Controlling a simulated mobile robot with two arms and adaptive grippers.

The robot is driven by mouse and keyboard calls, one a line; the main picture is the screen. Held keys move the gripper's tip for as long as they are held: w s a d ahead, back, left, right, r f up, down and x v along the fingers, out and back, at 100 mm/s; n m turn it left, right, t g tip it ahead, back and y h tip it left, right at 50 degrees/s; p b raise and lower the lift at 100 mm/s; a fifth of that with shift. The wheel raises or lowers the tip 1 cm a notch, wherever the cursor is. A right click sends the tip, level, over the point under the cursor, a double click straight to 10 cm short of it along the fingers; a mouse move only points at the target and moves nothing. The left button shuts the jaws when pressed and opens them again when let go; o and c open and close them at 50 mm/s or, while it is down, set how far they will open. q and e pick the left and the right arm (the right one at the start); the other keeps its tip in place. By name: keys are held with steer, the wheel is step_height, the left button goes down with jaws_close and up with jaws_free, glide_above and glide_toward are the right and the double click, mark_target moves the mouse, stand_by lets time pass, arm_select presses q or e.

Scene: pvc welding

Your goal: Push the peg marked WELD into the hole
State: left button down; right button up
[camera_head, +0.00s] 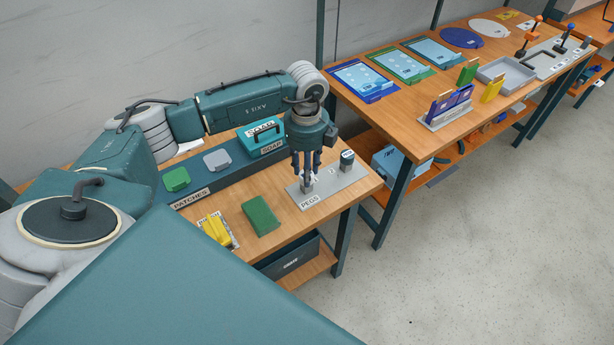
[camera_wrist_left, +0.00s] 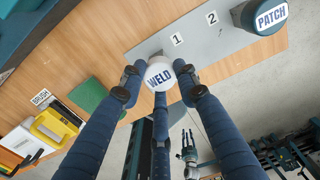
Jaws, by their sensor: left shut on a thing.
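The peg marked WELD (camera_wrist_left: 160,73) has a round white top with blue letters. It sits between the fingers of my left gripper (camera_wrist_left: 158,88), which is shut on it. In the head view my left gripper (camera_head: 307,178) points down over the left part of the grey PEGS plate (camera_head: 335,189), and its fingers mostly hide the peg. I cannot tell how deep the peg sits, and its hole is hidden. The peg marked PATCH (camera_wrist_left: 264,16) stands on the same plate near the number 2; it also shows in the head view (camera_head: 347,161).
A green block (camera_head: 261,216) and a yellow brush (camera_head: 218,230) lie on the table left of the plate. Behind is a raised shelf with a teal SOAP box (camera_head: 262,138) and grey and green patches. A second bench (camera_head: 400,110) stands to the right.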

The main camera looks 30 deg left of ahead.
arm_select(q)
steer(key=shift+r, duration=0.4)
steer(key=shift+r+p, duration=1.55)
steer(key=shift+r, duration=0.35)
